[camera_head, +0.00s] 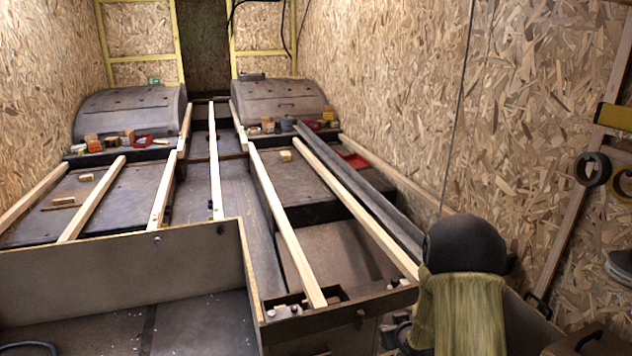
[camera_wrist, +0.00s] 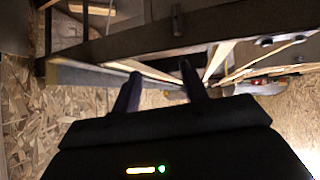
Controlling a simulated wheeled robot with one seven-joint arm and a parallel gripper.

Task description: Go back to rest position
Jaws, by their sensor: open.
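My gripper (camera_wrist: 158,82) shows in the wrist view with its two dark fingers apart and nothing between them. Beyond the fingers are a dark metal frame edge (camera_wrist: 200,32) and pale wooden slats (camera_wrist: 218,62), seen at an odd angle. In the head view my arm is at the lower right, in front of the right chipboard wall, with a black rounded joint and a yellowish cover. The gripper itself cannot be made out in the head view.
Two grey wheel arches (camera_head: 130,110) (camera_head: 279,100) stand at the back. Wooden slats (camera_head: 287,225) run lengthwise over dark panels. Small boxes and red trays (camera_head: 355,160) lie near the arches. The right chipboard wall (camera_head: 540,120) is close to my arm, with tape rolls (camera_head: 592,169) hanging there.

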